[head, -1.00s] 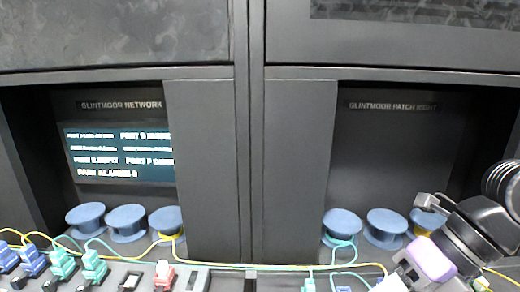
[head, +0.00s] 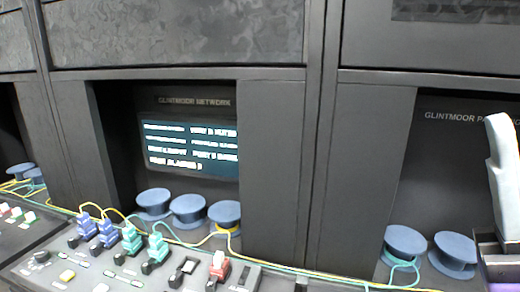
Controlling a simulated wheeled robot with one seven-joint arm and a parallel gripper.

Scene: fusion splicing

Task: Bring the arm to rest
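My arm shows only at the right edge of the head view, as a pale upright link (head: 503,180) above a dark block. It stands in front of the right bay and hides part of it. My gripper's fingertips are not in the picture, so I cannot see whether it holds anything.
A sloped console (head: 130,270) runs along the front with blue plugs (head: 105,232), teal plugs (head: 155,250) and a red one (head: 219,268). Yellow and teal cables cross it. Blue spools (head: 188,210) stand below a lit screen (head: 190,147); more spools (head: 405,244) stand in the right bay.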

